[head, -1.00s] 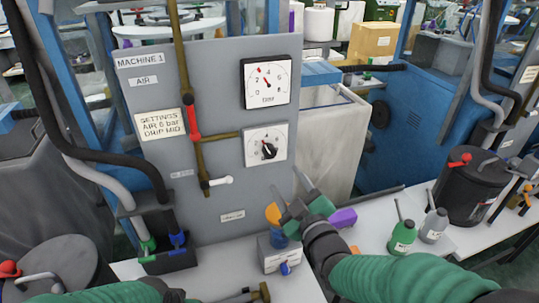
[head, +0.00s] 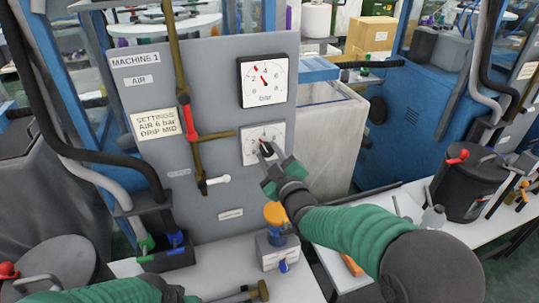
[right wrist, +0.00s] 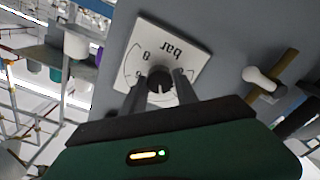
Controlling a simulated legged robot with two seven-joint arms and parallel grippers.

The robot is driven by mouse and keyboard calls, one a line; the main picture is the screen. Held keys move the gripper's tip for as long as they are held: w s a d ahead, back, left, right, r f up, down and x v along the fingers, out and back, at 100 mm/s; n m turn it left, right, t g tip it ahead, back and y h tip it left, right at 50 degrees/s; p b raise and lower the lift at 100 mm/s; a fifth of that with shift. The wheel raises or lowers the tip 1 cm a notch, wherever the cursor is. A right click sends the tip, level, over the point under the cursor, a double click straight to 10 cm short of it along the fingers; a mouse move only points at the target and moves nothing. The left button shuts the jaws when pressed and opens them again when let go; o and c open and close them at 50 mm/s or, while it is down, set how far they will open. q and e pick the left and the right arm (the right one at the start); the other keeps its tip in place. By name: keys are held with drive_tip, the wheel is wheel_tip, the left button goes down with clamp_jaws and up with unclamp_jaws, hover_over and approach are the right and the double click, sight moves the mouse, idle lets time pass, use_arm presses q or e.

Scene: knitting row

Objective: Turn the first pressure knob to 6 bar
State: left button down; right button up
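The first pressure knob is black and sits on a white dial plate (head: 252,132) on the grey MACHINE 1 panel. In the right wrist view, the knob (right wrist: 160,82) is between my right gripper's two fingers. My right gripper (head: 267,155) reaches the plate from the lower right and hides part of it; its fingers look apart, one on each side of the knob. Whether they touch it is unclear. Above is the bar gauge (head: 265,93), with a short dark needle pointing up-left and a red mark at its upper left.
A settings label (head: 157,122) reads AIR 6 bar, DRIP MID. A red-handled valve (head: 188,120) and a white lever (head: 217,180) are on brass pipes left of the knob. An orange-topped unit (head: 276,225) stands below my right forearm. A black pot (head: 465,185) stands at right.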

drive_tip(key=shift+f, duration=0.1)
clamp_jaws()
drive_tip(key=shift+f+m+b, duration=0.2)
drive_tip(key=shift+m+b, duration=0.7)
drive_tip(key=shift+m, duration=0.4)
drive_tip(key=m+b, duration=0.1)
drive_tip(key=m, duration=0.2)
drive_tip(key=shift+m+b, duration=0.3)
drive_tip(key=shift+b, duration=0.1)
drive_tip(key=m+b, duration=0.2)
drive_tip(key=m, duration=0.4)
drive_tip(key=shift+f+m, duration=0.1)
drive_tip(key=shift+m, duration=0.2)
drive_tip(key=m+b, duration=0.1)
drive_tip(key=m, duration=0.4)
drive_tip(key=shift+h+b, duration=0.3)
drive_tip(key=shift+m, duration=0.3)
